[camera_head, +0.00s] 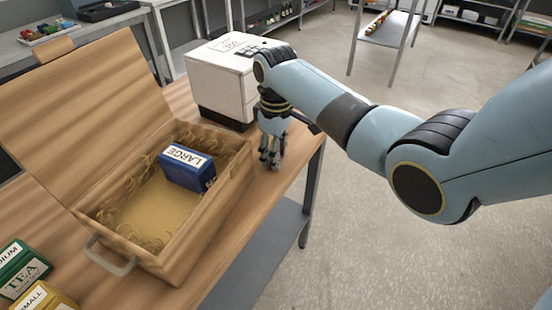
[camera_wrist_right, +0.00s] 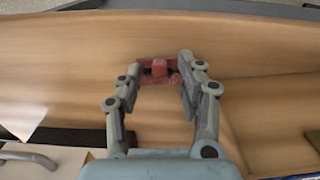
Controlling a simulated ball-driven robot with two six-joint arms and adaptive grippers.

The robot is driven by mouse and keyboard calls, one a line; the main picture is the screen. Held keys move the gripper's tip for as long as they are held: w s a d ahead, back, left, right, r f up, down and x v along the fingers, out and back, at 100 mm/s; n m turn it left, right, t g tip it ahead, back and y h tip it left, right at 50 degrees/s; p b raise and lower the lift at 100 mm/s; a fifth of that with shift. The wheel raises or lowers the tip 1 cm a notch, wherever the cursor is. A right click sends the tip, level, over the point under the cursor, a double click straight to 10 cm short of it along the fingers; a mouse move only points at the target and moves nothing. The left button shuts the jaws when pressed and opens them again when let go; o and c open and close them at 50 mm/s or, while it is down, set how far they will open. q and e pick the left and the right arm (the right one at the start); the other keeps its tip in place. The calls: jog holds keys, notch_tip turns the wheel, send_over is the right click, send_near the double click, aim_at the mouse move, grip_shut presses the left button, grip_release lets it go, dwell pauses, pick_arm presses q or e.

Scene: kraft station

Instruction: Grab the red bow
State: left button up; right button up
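The red bow (camera_wrist_right: 158,70) lies on the wooden table, seen in the right wrist view between the fingertips of my right gripper (camera_wrist_right: 161,73). The fingers stand apart, one on each side of the bow. The gap to the bow is small, and I cannot tell whether they touch it. In the head view my right gripper (camera_head: 271,157) points down at the table near its right edge, beside the white machine; the bow is not clearly visible there. My left gripper is not in view.
An open wooden box (camera_head: 214,218) with straw and a blue LARGE box (camera_head: 188,168) stands left of the gripper. A white machine (camera_head: 222,75) is just behind it. The table's edge is close on the right.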

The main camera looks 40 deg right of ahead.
jog(key=c, duration=0.6)
jog(key=shift+r, duration=0.15)
